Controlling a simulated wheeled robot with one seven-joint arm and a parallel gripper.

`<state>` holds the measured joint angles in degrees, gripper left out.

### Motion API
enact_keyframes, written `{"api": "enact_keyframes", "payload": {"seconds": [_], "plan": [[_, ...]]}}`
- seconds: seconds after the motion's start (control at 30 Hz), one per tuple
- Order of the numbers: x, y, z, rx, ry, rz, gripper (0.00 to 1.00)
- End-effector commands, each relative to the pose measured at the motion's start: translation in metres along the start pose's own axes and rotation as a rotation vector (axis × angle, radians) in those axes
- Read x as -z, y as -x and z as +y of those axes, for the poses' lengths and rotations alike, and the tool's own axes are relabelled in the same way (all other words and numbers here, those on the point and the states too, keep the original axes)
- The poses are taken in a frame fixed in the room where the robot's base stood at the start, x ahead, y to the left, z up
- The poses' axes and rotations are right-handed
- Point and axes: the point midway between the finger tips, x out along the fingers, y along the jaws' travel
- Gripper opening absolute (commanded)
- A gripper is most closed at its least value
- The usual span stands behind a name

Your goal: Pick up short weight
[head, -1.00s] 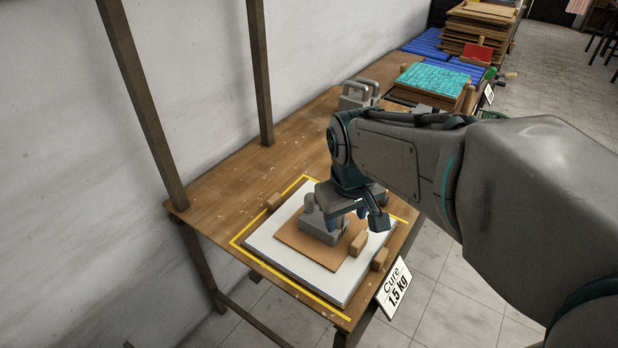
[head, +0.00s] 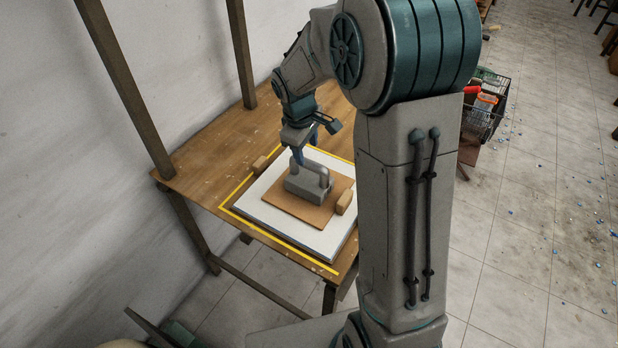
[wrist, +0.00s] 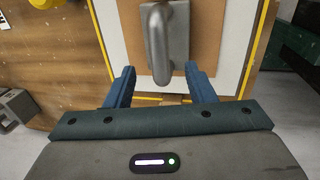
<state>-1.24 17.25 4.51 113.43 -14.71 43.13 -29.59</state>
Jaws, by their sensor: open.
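A grey weight with a looped handle (head: 308,184) stands on a brown board (head: 285,208) that lies on a white slab (head: 262,213) on the wooden table. The pictures do not show whether it is the short one. My gripper (head: 301,154) is close to the handle, at its far upper side in the head view. In the wrist view, my gripper (wrist: 160,76) is open and empty, and the weight's handle (wrist: 158,50) lies just beyond the fingertips, roughly between them. A second grey weight (wrist: 14,108) shows at the left edge of the wrist view.
Wooden blocks (head: 343,201) and (head: 260,163) stand by the slab. Yellow tape (head: 280,247) outlines the area on the table (head: 200,170). A dark post (head: 243,50) rises at the table's wall side. My arm hides the table's right part.

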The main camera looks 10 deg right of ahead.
Motion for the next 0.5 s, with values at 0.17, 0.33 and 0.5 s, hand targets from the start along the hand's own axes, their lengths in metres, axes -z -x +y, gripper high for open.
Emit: {"api": "enact_keyframes", "payload": {"seconds": [0.17,0.33,0.5], "plan": [[0.000,-0.025,0.000,0.002,-0.001,-0.001,0.49],[0.000,-0.034,0.000,0.001,-0.001,-0.001,0.49],[0.002,-0.054,0.000,0.003,-0.001,-0.003,0.49]]}}
